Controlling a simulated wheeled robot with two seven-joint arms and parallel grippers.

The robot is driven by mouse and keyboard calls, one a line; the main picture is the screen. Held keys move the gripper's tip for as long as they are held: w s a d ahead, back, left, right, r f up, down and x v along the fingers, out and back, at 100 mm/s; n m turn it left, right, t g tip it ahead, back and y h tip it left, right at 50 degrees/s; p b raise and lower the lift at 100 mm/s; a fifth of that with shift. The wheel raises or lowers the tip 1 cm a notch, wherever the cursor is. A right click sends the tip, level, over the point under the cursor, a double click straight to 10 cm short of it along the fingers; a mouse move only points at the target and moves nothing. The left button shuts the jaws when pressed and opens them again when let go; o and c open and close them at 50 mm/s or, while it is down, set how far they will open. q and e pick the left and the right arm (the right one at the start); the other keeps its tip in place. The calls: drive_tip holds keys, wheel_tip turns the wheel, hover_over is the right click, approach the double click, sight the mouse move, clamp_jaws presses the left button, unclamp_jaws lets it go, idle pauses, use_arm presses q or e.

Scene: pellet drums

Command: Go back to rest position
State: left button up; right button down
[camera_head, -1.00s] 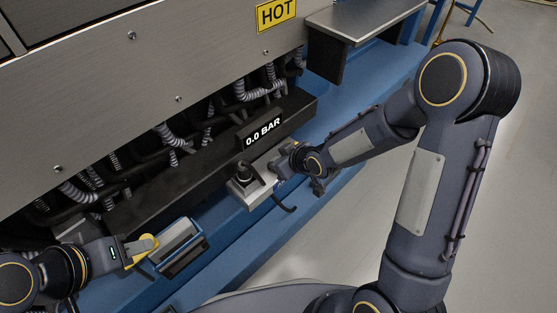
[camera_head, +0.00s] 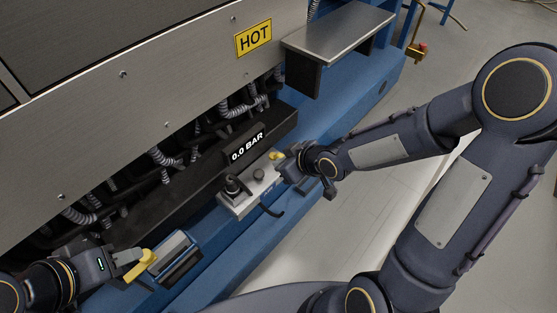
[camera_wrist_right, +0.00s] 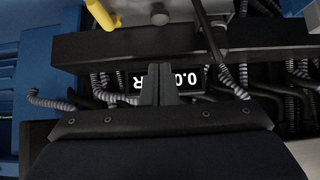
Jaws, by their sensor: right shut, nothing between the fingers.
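My right gripper (camera_head: 281,163) is in the middle of the head view, beside a light metal block (camera_head: 246,196) with a dark knob (camera_head: 233,186). In the right wrist view its fingers (camera_wrist_right: 158,84) are together with nothing between them. A small yellow part (camera_head: 275,156) shows just beyond its tips. My left gripper (camera_head: 128,260) is at the lower left, at a yellow handle (camera_head: 142,266) beside a blue-grey box (camera_head: 172,255). Whether its fingers close on the handle is not clear.
A black bar with a "0.0 BAR" display (camera_head: 247,147) runs behind the metal block. Ribbed hoses and a panel with a "HOT" sign (camera_head: 253,38) are above. A metal shelf (camera_head: 338,32) juts out at upper right. The floor (camera_head: 335,235) at right is clear.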

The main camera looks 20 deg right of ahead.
idle(0.4)
drive_tip(key=s+d+r+m+h, duration=0.3)
drive_tip(key=s+d+r+m, duration=0.2)
drive_tip(key=s+d+r, duration=0.25)
drive_tip(key=s+r+m+g+y, duration=0.2)
drive_tip(key=s+r+m, duration=0.15)
drive_tip(key=s, duration=0.95)
wheel_tip(320, 180, up, 25)
drive_tip(key=p, duration=2.5)
drive_tip(key=shift+s+a+r, duration=0.15)
drive_tip(key=shift+s+a, duration=0.05)
